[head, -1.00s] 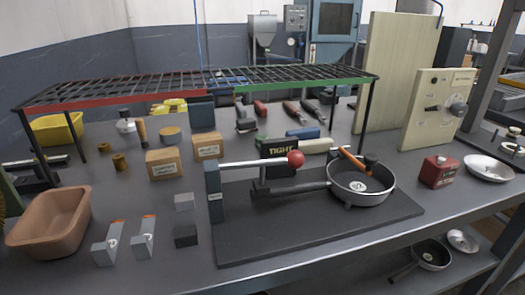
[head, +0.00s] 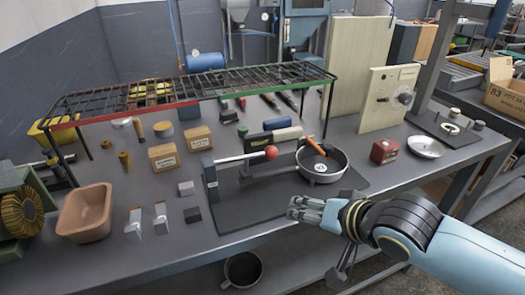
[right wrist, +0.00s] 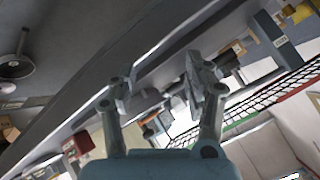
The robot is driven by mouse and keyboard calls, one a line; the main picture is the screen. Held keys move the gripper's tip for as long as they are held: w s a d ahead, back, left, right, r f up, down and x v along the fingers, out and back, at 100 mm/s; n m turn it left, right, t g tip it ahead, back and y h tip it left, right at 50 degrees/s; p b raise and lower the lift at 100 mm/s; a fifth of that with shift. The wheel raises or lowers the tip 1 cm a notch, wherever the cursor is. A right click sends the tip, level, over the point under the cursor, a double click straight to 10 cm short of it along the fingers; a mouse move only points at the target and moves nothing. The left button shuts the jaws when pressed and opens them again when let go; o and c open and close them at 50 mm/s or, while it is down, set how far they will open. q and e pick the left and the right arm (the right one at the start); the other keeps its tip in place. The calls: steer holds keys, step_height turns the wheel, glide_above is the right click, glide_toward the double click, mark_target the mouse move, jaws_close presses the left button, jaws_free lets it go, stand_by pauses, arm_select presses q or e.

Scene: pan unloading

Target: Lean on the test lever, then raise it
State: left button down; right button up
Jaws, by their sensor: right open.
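The test lever (head: 240,159) is a silver rod with a red ball (head: 271,152) at its right end. It is hinged on a grey post (head: 209,181) and lies nearly level. It stands on a dark base plate (head: 250,211). A dark pan (head: 333,170) sits at the plate's right end, its handle reaching left below the ball. An orange-handled tool (head: 315,145) lies across the pan. My right gripper (head: 297,207) is open and empty, near the table's front edge, in front of the pan and apart from the lever. Its open fingers show in the right wrist view (right wrist: 160,88). My left gripper is out of view.
A wire rack (head: 180,92) stands behind the lever. Cardboard boxes (head: 163,157), small grey blocks (head: 192,214) and a brown tub (head: 84,212) are to the left. A tall board (head: 353,65) rises behind.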

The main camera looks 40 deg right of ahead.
mark_target(265, 155)
steer(key=r+m, duration=0.1)
steer(key=w+r+m+t, duration=0.2)
steer(key=shift+w+d+y, duration=0.1)
steer(key=shift+d+y, duration=0.15)
steer(key=shift+y, duration=0.15)
steer(key=w+r+m+t+y+b, duration=0.1)
steer(key=w+m+b, duration=0.1)
steer(key=b, duration=0.1)
steer(key=w+r+m+t+b, duration=0.1)
steer(key=w+b, duration=0.1)
steer(key=b, duration=0.1)
steer(key=w+a+r+m+t+y+b, duration=0.1)
steer(key=w+m+t+b, duration=0.1)
steer(key=w+b, duration=0.1)
steer(key=shift+r+m+y+b, duration=0.3)
steer(key=shift+r+b, duration=0.05)
steer(key=shift+r, duration=0.05)
steer(key=b+x, duration=0.3)
steer(key=x, duration=0.1)
steer(key=shift+w+r, duration=0.15)
steer(key=shift+w, duration=0.1)
steer(key=shift+w+a, duration=0.1)
steer(key=shift+w, duration=0.3)
steer(key=shift+r, duration=0.1)
